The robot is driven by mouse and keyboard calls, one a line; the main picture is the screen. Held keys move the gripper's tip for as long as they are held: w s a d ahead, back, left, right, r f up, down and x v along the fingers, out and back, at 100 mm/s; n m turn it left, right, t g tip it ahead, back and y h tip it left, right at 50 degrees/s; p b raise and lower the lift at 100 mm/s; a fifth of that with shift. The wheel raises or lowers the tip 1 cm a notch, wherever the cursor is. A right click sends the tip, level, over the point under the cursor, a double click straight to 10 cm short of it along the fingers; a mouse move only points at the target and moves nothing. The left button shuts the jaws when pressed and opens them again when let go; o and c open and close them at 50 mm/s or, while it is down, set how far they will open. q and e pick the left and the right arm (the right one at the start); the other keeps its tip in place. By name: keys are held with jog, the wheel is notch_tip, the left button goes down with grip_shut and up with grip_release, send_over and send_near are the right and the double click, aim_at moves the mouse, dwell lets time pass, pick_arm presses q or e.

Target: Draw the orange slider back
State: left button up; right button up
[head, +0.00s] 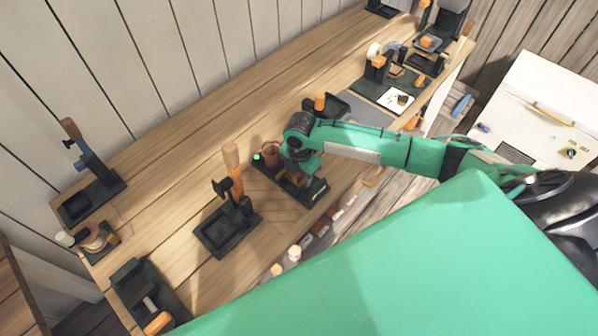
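My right gripper (312,187) comes in from the right on a green arm and points down over a dark station (268,172) at the table's middle front. This station has a small green light and a copper-brown cylinder. The gripper and wrist cover much of it, and I cannot see whether the fingers are open or what they touch. No orange slider shows clearly at this station; it may be hidden. Orange parts elsewhere are a tall handle (233,172) on the station to the left and a small orange block (320,102) behind my wrist. My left gripper is not in view.
The long wooden table (180,150) has bare room behind the stations. More dark stations stand at the left end (92,200) and front left (135,285). Small items crowd the far right end. A white cabinet (545,100) stands at right.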

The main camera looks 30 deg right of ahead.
jog(key=shift+w+r, duration=0.1)
jog(key=shift+r, duration=0.2)
notch_tip(320, 180, up, 13)
jog(key=b, duration=0.3)
jog(key=shift+r, duration=0.15)
dwell(0.3)
